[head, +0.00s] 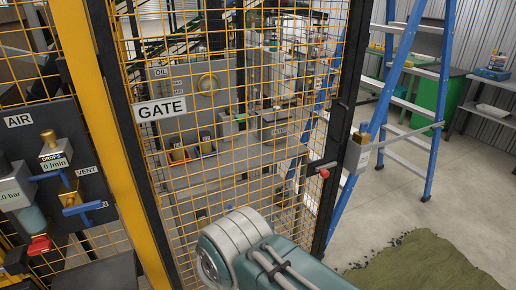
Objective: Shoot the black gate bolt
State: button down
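The mesh gate (225,170) stands in front of me, with yellow wire, a dark frame and a white GATE sign (162,108). On its right upright (335,150) is a small bolt-like fitting with a red knob (324,173) and a short pale bar. A black fitting (342,108) sits higher on the same upright. I cannot tell for sure which of these is the black bolt, or whether it is shot. My teal and grey arm rises from the bottom centre, in front of the gate's lower part. My gripper is not visible.
A blue stepladder (398,70) stands right of the gate. A grey box with a brass top (358,152) is beside the upright. Left is an AIR panel (50,165) with valves. A green turf piece (425,262) lies on the floor, lower right; bare floor surrounds it.

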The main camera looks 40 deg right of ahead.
aim_at(324, 173)
jog(key=z, duration=1.8)
jog(key=i+l+u, duration=0.15)
jog(key=i, duration=0.15)
